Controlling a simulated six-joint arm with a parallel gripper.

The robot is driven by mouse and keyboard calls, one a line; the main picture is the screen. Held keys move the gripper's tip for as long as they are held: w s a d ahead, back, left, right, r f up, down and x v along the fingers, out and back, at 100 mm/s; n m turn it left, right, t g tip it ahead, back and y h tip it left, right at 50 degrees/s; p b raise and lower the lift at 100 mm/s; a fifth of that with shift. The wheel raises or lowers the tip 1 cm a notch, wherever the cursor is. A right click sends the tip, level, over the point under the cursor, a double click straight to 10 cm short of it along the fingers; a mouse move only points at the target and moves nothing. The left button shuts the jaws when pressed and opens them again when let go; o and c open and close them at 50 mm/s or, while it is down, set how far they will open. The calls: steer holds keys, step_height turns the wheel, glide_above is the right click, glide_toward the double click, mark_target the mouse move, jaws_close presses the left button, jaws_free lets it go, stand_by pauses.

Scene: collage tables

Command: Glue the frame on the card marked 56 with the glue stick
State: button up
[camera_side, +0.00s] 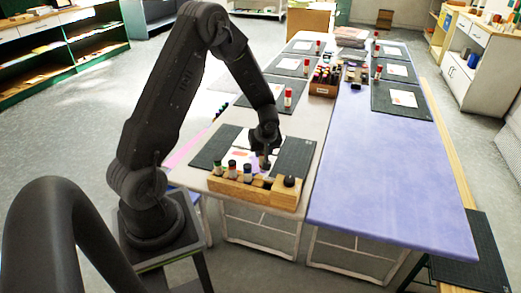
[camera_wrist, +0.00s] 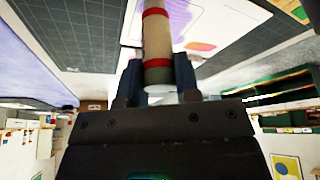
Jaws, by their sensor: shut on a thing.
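My gripper (camera_side: 265,160) is low over the near end of the pale table. In the wrist view my gripper (camera_wrist: 158,82) is shut on a tan stick with red bands and a dark end, taken as the glue stick (camera_wrist: 157,38). The stick stands between the two fingers, its far end out of the picture. A white card (camera_side: 238,156) with reddish shapes lies left of my gripper, which partly hides it. In the wrist view a white sheet (camera_wrist: 190,12) with coloured shapes lies behind the stick. I cannot read 56 or make out the frame.
A wooden rack (camera_side: 285,198) with several capped sticks and a dark round thing stands at the table's near edge. Dark mats (camera_side: 295,155) flank the card. A wooden box (camera_side: 322,90) of sticks stands farther back. The near blue table (camera_side: 390,190) is clear.

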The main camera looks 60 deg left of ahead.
steer(key=shift+w+a+r, duration=0.1)
steer(key=shift+w+a, duration=0.45)
steer(key=shift+a, duration=0.05)
steer(key=shift+a, duration=0.1)
steer(key=shift+w+a, duration=1.6)
steer(key=shift+a, duration=0.05)
step_height(320, 180, up, 7)
stand_by(0.3)
